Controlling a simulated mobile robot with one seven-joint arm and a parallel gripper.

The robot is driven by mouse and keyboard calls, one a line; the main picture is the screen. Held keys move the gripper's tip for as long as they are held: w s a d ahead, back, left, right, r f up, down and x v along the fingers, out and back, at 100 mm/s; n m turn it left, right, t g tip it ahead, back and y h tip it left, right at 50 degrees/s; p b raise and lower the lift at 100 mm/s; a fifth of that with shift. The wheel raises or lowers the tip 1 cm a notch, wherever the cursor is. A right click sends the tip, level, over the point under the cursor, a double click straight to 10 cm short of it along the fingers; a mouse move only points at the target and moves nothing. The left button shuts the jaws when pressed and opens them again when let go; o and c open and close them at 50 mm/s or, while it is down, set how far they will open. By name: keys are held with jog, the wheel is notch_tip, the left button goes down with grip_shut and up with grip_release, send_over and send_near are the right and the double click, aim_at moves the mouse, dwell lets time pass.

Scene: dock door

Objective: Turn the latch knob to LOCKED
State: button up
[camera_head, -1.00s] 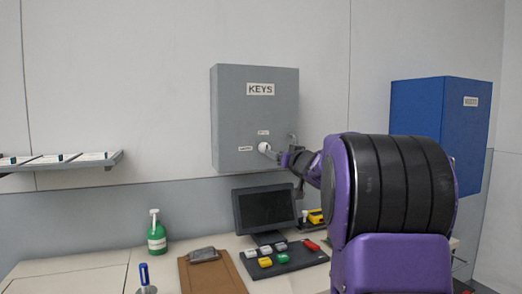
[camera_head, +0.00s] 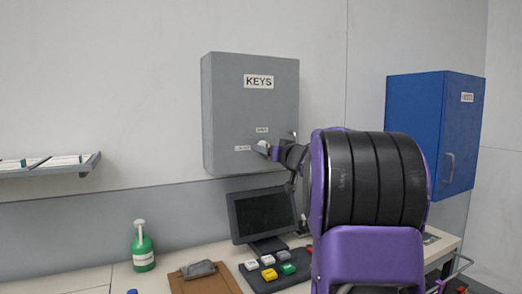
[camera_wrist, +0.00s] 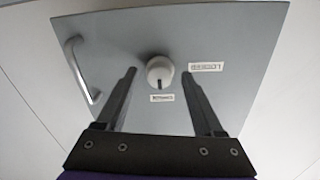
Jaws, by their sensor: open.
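The grey KEYS cabinet (camera_head: 225,110) hangs on the wall and carries a pale round latch knob. In the wrist view the knob (camera_wrist: 160,70) sits between the lines of my two fingers, with a gap on each side. Its dark pointer mark faces the small label below it (camera_wrist: 162,98), too small to read surely. The LOCKED label (camera_wrist: 206,67), upside down, is to the knob's right in that view. My gripper (camera_wrist: 159,74) is open and empty, facing the cabinet front. In the head view my gripper (camera_head: 272,152) partly hides the knob.
The cabinet's bar handle (camera_wrist: 80,70) is left of the knob in the wrist view. Below the cabinet stand a monitor (camera_head: 263,214) and a green bottle (camera_head: 143,250) on the desk. A blue cabinet (camera_head: 415,120) hangs at right. A shelf (camera_head: 45,168) is at left.

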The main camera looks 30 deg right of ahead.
jog(key=shift+w, duration=0.3)
grip_shut()
dwell(0.3)
